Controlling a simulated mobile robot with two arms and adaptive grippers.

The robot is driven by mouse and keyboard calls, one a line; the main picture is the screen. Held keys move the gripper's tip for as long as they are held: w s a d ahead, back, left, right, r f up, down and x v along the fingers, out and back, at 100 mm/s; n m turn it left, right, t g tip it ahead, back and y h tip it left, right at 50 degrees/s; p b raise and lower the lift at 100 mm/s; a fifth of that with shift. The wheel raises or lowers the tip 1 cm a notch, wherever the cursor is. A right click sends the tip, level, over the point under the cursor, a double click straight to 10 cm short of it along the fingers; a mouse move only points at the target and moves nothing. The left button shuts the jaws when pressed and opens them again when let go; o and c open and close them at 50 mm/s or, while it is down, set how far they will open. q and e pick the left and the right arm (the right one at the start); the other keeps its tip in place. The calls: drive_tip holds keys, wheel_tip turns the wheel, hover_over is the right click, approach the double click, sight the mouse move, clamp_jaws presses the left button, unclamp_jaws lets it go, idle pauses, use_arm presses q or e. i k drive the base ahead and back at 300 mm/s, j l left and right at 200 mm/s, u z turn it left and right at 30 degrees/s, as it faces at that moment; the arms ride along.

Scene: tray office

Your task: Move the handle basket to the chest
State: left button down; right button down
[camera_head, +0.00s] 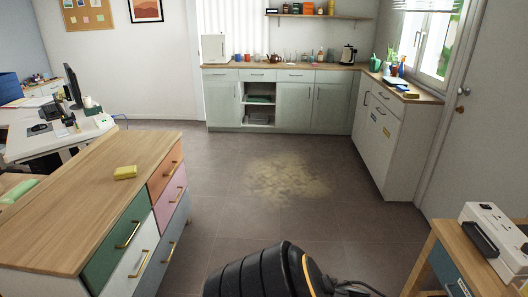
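The chest (95,205) stands at the left, with a light wooden top and green, white, orange, pink and blue-grey drawers with brass handles. Its drawers look shut. A yellow sponge-like block (125,172) lies on its top near the far right part; most of the top is bare. I cannot make out a handle basket in this view. Neither of my grippers shows; a black ribbed part with an orange ring at the bottom centre looks like part of my own arm.
Open tiled floor (230,190) lies between the chest and the kitchen counter (290,67). A small wooden cabinet (440,262) with a white power strip box (497,235) stands at the lower right. A white desk (25,145) stands behind the chest at left.

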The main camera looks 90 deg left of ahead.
sight(138, 152)
drive_tip(key=u, duration=3.75)
drive_tip(key=i+l+u, duration=0.15)
drive_tip(key=i+u, duration=0.2)
drive_tip(key=i+l+u, duration=0.3)
drive_tip(key=i+l, duration=2)
